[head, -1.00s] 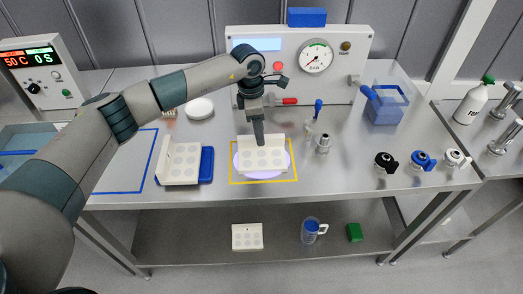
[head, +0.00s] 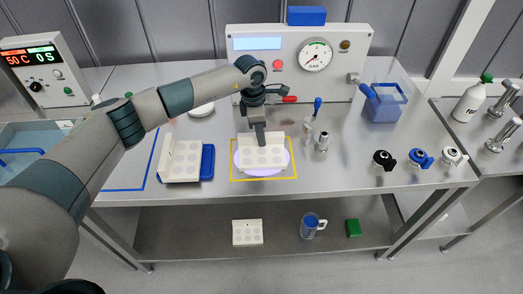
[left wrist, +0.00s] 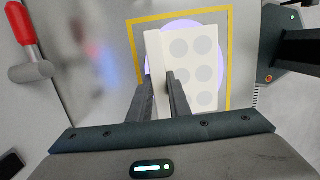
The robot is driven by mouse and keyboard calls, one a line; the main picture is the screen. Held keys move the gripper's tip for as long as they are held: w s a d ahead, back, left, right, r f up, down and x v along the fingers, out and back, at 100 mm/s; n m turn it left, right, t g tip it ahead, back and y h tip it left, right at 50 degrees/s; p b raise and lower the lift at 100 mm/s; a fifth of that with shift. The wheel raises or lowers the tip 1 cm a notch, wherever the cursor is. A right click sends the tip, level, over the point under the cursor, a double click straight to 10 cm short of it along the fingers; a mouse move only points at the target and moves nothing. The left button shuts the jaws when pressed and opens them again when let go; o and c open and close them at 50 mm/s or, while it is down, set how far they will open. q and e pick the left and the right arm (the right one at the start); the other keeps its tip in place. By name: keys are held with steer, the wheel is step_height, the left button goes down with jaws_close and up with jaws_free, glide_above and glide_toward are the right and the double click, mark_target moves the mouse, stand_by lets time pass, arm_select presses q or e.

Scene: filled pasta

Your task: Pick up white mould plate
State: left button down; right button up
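A white mould plate (head: 263,157) with an upright back wall and round hollows lies on a pale purple disc (head: 242,172) inside a yellow outline. It also shows in the left wrist view (left wrist: 200,70). My left gripper (head: 261,143) is down at the plate's wall. In the left wrist view its two fingers (left wrist: 159,76) stand on either side of the wall with a gap between them; contact is unclear. A similar white plate (head: 183,160) with a wall lies on a blue tray (head: 207,162) at left. A flat white plate (head: 247,233) lies on the lower shelf. My right gripper is not seen.
A panel with a gauge (head: 316,56) stands behind the plate, with a red-handled lever (head: 290,99). Small metal fittings (head: 322,142) stand to the right. Farther right are a blue container (head: 386,105) and several knobs (head: 384,160). The front table edge is clear.

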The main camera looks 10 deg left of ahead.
arm_select(q)
steer(key=shift+r, duration=0.1)
